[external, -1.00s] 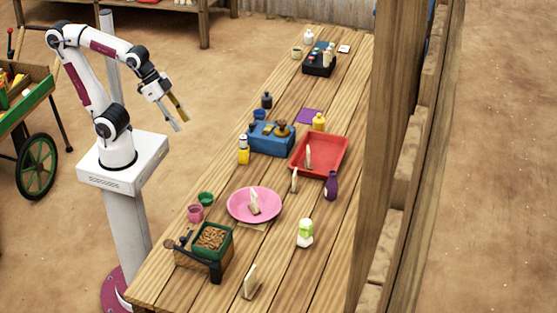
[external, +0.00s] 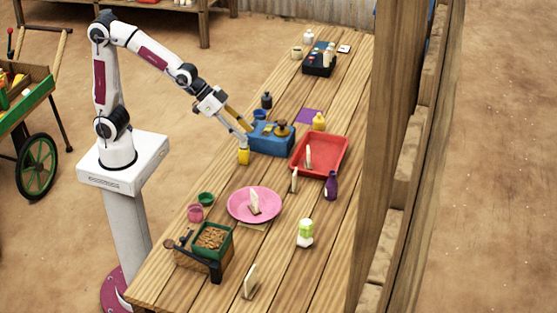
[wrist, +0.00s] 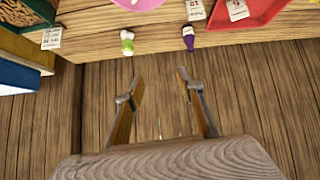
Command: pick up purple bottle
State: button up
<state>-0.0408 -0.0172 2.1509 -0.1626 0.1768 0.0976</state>
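The purple bottle (external: 331,188) stands upright on the wooden table, just past the near right corner of the red tray (external: 343,160). In the wrist view the purple bottle (wrist: 188,42) is near the top, close to the table edge. My gripper (external: 249,136) is over the left part of the table, by the blue box and the yellow bottle, well left of the purple bottle. In the wrist view my gripper (wrist: 159,80) has its fingers spread, with nothing between them.
The blue box (external: 272,145) and yellow bottle (external: 243,157) are close to my fingertips. A pink plate (external: 240,212), a green-and-white bottle (external: 305,233) and upright cards stand nearer the front. A wooden post (external: 395,120) rises at the table's right side.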

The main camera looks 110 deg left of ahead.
jog(key=w+a+f+n+t+y, duration=0.1)
jog(key=w+a+f, duration=0.1)
jog(key=w+f, duration=0.35)
jog(key=w+a+f+t+y, duration=0.1)
jog(key=w+a+f, duration=0.15)
jog(key=w, duration=0.65)
jog(key=n+t+y, duration=0.1)
jog(key=y, duration=0.1)
send_near(332, 172)
jog(key=w, duration=0.1)
jog(key=w+f, duration=0.1)
jog(key=shift+w, duration=0.3)
jog(key=shift+w, duration=0.15)
jog(key=shift+x, duration=1.15)
jog(key=shift+w+a, duration=0.1)
jog(key=shift+a+x, duration=0.25)
jog(key=shift+x, duration=2.2)
jog(key=shift+f, duration=0.15)
